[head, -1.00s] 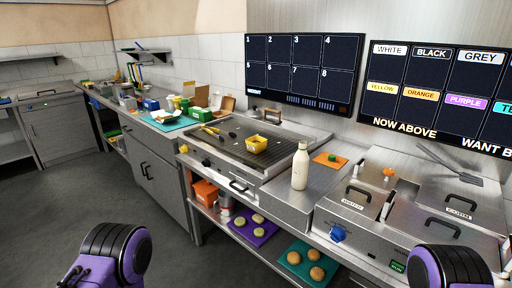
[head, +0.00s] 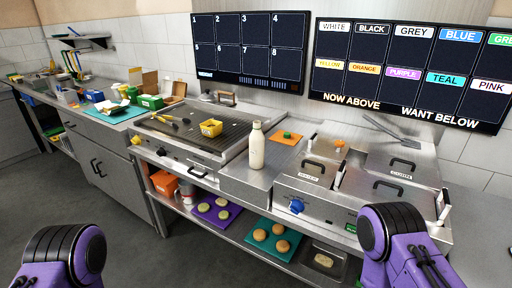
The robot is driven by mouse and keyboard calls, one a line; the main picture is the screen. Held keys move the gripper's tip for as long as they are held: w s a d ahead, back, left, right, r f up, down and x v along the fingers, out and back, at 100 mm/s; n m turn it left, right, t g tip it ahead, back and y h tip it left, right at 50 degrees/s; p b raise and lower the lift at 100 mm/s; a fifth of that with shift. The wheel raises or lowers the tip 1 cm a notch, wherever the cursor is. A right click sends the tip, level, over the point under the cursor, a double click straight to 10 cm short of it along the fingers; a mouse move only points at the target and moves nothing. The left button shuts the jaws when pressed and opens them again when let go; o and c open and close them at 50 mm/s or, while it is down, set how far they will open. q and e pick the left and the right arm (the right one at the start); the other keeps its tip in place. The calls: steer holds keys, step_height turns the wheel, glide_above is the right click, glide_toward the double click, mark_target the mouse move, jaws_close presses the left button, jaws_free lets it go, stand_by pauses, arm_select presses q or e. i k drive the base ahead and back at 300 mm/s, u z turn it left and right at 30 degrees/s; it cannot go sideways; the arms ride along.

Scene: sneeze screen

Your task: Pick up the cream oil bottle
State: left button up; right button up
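The cream oil bottle (head: 257,147) stands upright on the steel counter between the griddle and the lidded wells. It has a pale cap and nothing touches it. My two purple arms show at the lower left and lower right edges of the head view. Neither gripper's fingers can be seen in this view.
Lidded steel wells (head: 318,196) stand to the right. A teal tray (head: 271,238) with buns and a purple tray (head: 216,211) sit on the shelf below.

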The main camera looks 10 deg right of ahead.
mark_target(257, 139)
steer(key=k, duration=0.5)
steer(key=u, duration=0.65)
steer(key=i, duration=1.15)
steer(key=z, duration=0.65)
